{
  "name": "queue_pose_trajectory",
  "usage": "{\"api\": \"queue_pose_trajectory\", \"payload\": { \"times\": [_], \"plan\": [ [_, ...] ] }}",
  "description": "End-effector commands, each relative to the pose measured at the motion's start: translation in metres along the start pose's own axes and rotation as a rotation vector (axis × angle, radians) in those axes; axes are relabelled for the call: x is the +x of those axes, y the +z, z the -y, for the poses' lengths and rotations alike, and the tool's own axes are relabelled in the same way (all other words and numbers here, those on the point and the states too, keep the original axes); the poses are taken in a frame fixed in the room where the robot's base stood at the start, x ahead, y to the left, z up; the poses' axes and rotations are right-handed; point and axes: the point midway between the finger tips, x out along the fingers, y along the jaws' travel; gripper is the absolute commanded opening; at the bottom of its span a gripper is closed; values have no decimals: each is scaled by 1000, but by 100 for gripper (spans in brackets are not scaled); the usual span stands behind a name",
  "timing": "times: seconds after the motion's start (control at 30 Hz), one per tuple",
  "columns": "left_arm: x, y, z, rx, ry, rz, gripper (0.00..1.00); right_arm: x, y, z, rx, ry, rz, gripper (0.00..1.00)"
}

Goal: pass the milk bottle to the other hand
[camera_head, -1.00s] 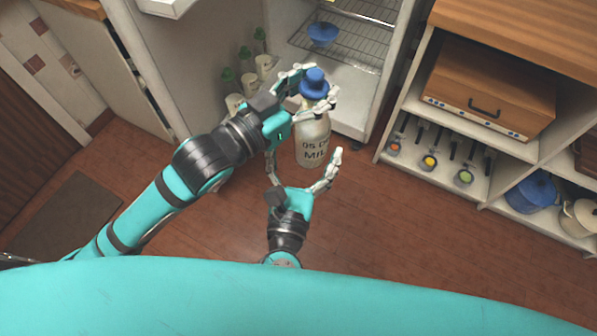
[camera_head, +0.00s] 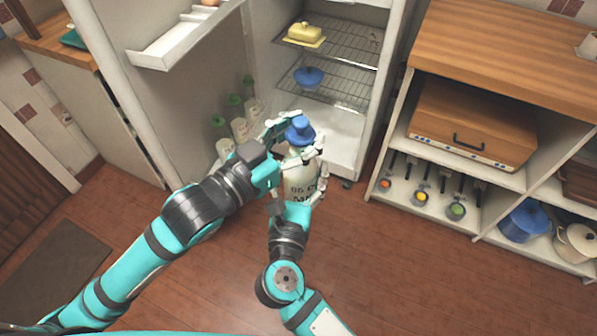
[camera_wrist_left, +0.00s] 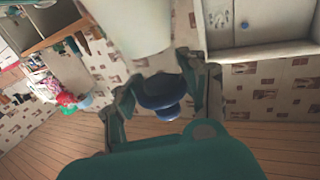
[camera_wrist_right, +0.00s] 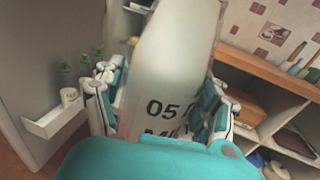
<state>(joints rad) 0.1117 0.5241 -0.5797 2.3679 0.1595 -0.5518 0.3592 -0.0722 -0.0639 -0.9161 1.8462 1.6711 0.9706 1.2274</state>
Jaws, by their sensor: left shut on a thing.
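The milk bottle (camera_head: 301,188) is pale with dark lettering and a blue cap (camera_head: 299,130). It is held upright or nearly so above the floor, before the open fridge.
The open fridge has wire shelves (camera_head: 345,50) with a blue bowl (camera_head: 309,77) and a yellow butter dish (camera_head: 305,34). Several green-capped bottles (camera_head: 238,128) stand in its door at left. A wooden-topped shelf unit (camera_head: 500,55) is at right. Floor (camera_head: 400,270) is clear.

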Motion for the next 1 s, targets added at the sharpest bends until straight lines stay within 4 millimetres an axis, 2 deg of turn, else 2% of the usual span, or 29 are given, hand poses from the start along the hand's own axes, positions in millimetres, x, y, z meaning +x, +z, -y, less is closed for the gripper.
{"api": "queue_pose_trajectory", "payload": {
  "times": [0.07,0.4,0.43,0.6,0.7,1.0],
  "plan": [
    [0,-3,-2,-3,5,-8,0,0,1,-2,0,5,1,56],
    [0,-3,-3,-6,8,-8,0,-1,1,-3,0,8,2,12],
    [0,-3,-3,-6,8,-8,43,0,4,-3,2,9,8,10],
    [0,-2,-3,-6,7,-5,65,0,4,-3,1,8,8,10],
    [0,-2,-2,-5,6,-4,76,0,4,-2,2,7,7,9],
    [0,-3,-1,-3,4,-2,76,0,4,-2,2,5,7,9]
  ]
}}
